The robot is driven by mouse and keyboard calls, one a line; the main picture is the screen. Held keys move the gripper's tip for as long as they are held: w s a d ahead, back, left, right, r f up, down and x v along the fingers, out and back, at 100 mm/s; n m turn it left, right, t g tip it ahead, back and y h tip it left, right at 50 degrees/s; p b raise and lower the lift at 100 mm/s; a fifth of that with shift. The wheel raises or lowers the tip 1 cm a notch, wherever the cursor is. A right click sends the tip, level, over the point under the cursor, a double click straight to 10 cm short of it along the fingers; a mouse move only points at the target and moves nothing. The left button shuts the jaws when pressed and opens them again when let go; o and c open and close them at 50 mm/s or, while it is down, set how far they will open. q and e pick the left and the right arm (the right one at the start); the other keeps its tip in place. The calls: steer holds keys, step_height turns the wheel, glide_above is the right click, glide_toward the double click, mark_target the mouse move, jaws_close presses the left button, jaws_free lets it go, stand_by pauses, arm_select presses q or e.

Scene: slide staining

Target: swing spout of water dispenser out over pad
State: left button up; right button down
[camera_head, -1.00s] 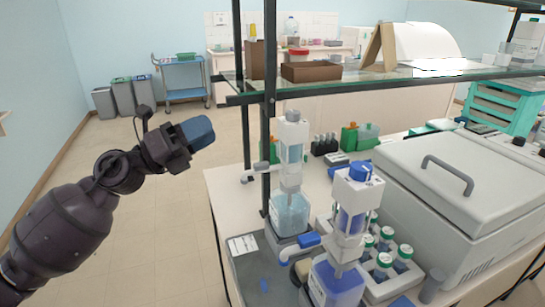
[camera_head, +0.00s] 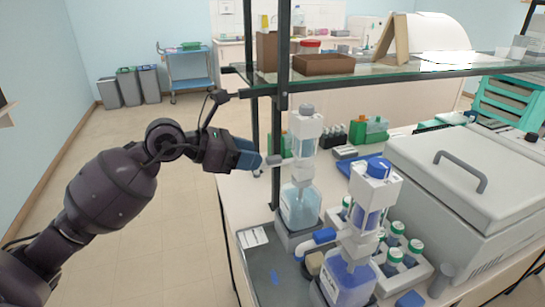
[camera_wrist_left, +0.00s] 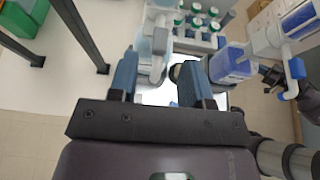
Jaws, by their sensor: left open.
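The water dispenser (camera_head: 300,205) is a clear bottle with pale blue liquid and a grey-capped pump, at the rear of a dark grey pad (camera_head: 268,270). Its spout, with a grey end piece (camera_head: 273,160), points left. My left gripper (camera_head: 258,162) is open right at the spout's end; the head view does not show whether they touch. In the left wrist view the blue fingers (camera_wrist_left: 158,82) are apart, with the white dispenser parts (camera_wrist_left: 155,45) between and beyond them. My right gripper is not clearly visible.
A second dispenser with a blue cap and blue spout end (camera_head: 350,270) stands in front. A rack of green-capped bottles (camera_head: 400,258) and a large white lidded box (camera_head: 470,185) are to the right. A shelf post (camera_head: 281,130) and glass shelf (camera_head: 350,78) stand close by.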

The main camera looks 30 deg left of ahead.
mark_target(269, 158)
arm_select(q)
steer(key=shift+x, duration=3.05)
steer(key=shift+c, duration=0.4)
jaws_close()
